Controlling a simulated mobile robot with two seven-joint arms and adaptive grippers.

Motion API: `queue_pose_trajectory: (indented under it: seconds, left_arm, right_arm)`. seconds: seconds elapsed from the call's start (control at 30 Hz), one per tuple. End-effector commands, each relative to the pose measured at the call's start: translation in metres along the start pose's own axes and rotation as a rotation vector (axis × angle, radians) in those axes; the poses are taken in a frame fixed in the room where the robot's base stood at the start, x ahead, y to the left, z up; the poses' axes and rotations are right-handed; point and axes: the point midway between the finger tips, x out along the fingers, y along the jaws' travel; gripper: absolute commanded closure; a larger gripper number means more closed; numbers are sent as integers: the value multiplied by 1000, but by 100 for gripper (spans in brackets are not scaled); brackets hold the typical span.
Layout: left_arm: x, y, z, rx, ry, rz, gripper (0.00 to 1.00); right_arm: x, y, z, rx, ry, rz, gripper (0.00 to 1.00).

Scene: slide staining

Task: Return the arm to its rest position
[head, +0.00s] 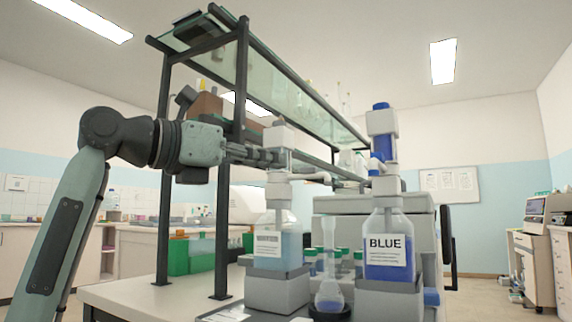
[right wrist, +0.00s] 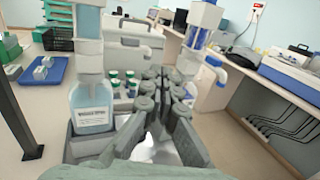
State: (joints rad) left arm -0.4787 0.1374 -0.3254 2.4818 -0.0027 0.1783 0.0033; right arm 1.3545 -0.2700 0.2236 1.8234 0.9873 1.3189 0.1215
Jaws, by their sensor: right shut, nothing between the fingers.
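My right gripper (head: 278,157) is shut and empty. In the head view it reaches in beside the dispenser head of a pale blue bottle (head: 278,240), and I cannot tell whether it touches. In the right wrist view its closed fingers (right wrist: 158,85) lie between the pale blue bottle (right wrist: 92,108) and a second dispenser (right wrist: 203,40). The bottle labelled BLUE (head: 388,245) stands upright to the right, with dark blue liquid. My left gripper is not in view.
A glass shelf on a dark frame (head: 241,130) rises behind and above the arm. A small flask (head: 328,290) stands between the bottles. Several green-capped vials (right wrist: 122,85) stand behind. A blue tray (right wrist: 42,73) lies at left.

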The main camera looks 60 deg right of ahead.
Motion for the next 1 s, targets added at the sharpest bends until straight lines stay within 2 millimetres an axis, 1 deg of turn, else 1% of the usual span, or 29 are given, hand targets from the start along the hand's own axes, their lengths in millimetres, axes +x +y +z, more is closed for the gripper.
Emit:
queue_pose_trajectory:
  seconds: [0.03,0.1,0.2,0.5,0.63,0.73,0.83,0.87,0.97,1.0]
  left_arm:
    - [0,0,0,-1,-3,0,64]
    - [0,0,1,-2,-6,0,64]
    - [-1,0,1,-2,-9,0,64]
    - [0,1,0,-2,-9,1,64]
    - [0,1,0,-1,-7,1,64]
    - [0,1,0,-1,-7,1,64]
    - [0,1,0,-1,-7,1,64]
    - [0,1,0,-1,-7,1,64]
    - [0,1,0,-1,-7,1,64]
    - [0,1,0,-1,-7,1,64]
  right_arm:
    - [-7,-2,0,-1,1,2,100]
    - [-15,-6,0,-1,0,2,100]
    - [-22,-9,0,-1,0,0,100]
    - [-25,-10,-1,-2,-1,-2,100]
    - [-27,-11,-6,-39,-61,-38,100]
    - [-36,-13,-15,-119,-196,-110,100]
    - [-57,-16,-26,-236,-404,-200,100]
    - [-66,-16,-30,-275,-475,-226,100]
    - [-102,-16,-44,-403,-713,-299,100]
    - [-119,-15,-52,-454,-810,-322,100]
